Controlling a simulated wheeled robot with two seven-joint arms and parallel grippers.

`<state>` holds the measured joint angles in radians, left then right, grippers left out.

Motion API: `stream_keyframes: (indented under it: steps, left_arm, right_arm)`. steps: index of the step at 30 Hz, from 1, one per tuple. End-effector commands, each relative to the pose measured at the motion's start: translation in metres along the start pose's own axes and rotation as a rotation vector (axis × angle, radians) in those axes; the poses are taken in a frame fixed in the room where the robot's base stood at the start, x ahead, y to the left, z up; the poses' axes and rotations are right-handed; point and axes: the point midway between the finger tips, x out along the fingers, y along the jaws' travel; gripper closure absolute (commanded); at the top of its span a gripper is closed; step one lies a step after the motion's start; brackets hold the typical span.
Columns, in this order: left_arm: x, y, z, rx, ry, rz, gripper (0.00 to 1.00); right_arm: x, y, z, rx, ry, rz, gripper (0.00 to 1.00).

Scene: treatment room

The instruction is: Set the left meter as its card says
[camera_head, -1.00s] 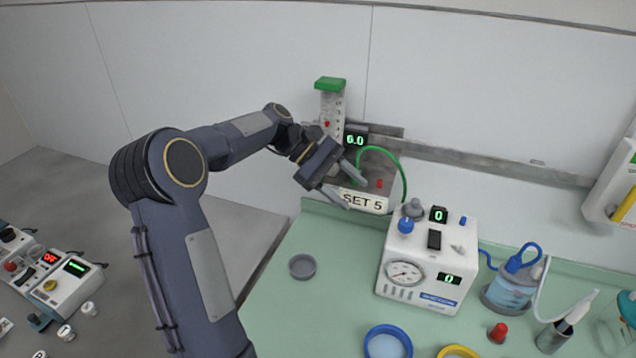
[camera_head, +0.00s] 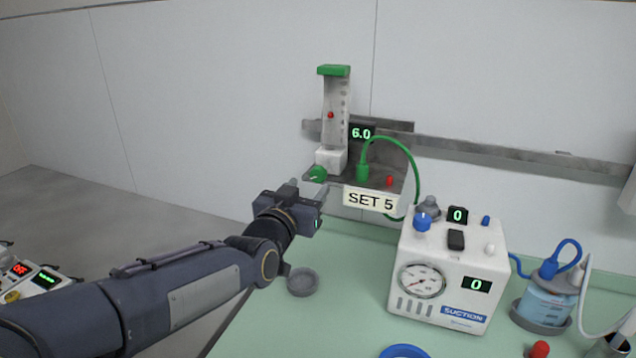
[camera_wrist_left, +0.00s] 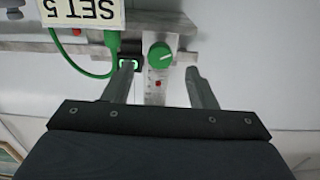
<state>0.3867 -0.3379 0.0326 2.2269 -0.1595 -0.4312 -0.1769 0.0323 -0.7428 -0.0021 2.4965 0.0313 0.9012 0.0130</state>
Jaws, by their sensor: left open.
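The left meter (camera_head: 335,110) is a clear upright tube with a green cap, a red float and a green knob (camera_head: 317,174) at its base. Its display (camera_head: 361,133) reads 6.0. The card (camera_head: 369,200) below it reads SET 5. My left gripper (camera_head: 309,190) is open, with its fingers pointing up at the knob from just below. In the left wrist view the green knob (camera_wrist_left: 160,55) shows ahead between the two fingertips, and the gripper (camera_wrist_left: 160,80) holds nothing. The knob looks apart from both fingers. My right gripper is not in view.
A white suction unit (camera_head: 447,270) with a gauge and displays at 0 stands right of the meter. A green hose (camera_head: 408,150) loops beside the meter. A grey dish (camera_head: 302,282) sits on the green table (camera_head: 345,290). A blue-lidded jar (camera_head: 548,298) stands right.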

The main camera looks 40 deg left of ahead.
Motion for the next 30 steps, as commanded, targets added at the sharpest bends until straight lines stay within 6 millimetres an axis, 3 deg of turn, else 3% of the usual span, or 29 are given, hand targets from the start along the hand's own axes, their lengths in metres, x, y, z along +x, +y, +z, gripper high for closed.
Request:
stream_keyframes:
  steps: [6,12,23,30]
  left_arm:
    - [0.037,0.000,-0.001,-0.003,-0.006,0.001,0.48]
    - [0.061,0.000,-0.001,-0.004,-0.004,0.000,0.48]
    - [0.067,0.000,0.000,-0.005,-0.003,-0.001,0.48]
    - [0.067,0.000,0.000,-0.005,-0.003,0.000,0.78]
  right_arm:
    - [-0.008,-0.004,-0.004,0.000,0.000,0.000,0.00]
    - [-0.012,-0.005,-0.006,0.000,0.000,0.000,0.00]
    - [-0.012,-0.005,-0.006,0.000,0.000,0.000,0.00]
    - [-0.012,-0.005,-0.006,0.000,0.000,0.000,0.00]
